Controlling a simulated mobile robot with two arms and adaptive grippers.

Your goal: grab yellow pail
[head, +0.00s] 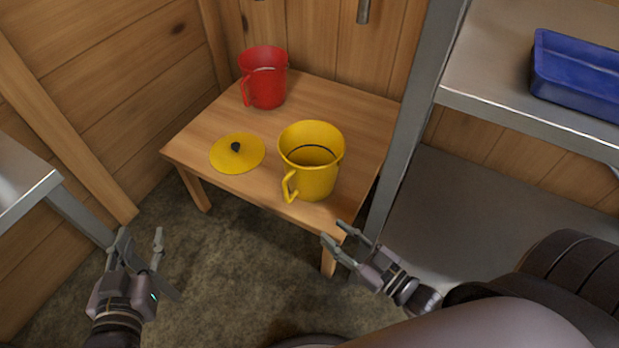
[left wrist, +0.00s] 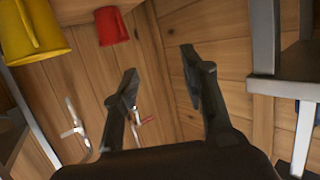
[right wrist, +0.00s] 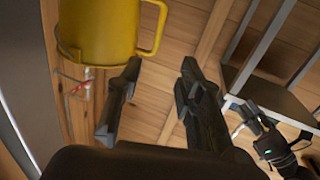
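The yellow pail (head: 311,178) stands upright and open on a small wooden table, its handle toward the front left. My right gripper (head: 337,239) is open and empty, just in front of and below the pail, apart from it. In the right wrist view the pail (right wrist: 98,30) is at the top left, beyond the open fingers (right wrist: 155,85). My left gripper (head: 140,243) is open and empty, low at the left, away from the table. The left wrist view shows part of the pail (left wrist: 30,30) at the top left corner.
A yellow lid (head: 250,160) with a dark knob lies flat left of the pail. A red pail (head: 268,88) stands behind on the wooden table (head: 350,105). A metal shelf (head: 500,85) with a blue tray (head: 575,85) is at right. Another metal surface (head: 20,180) is at left.

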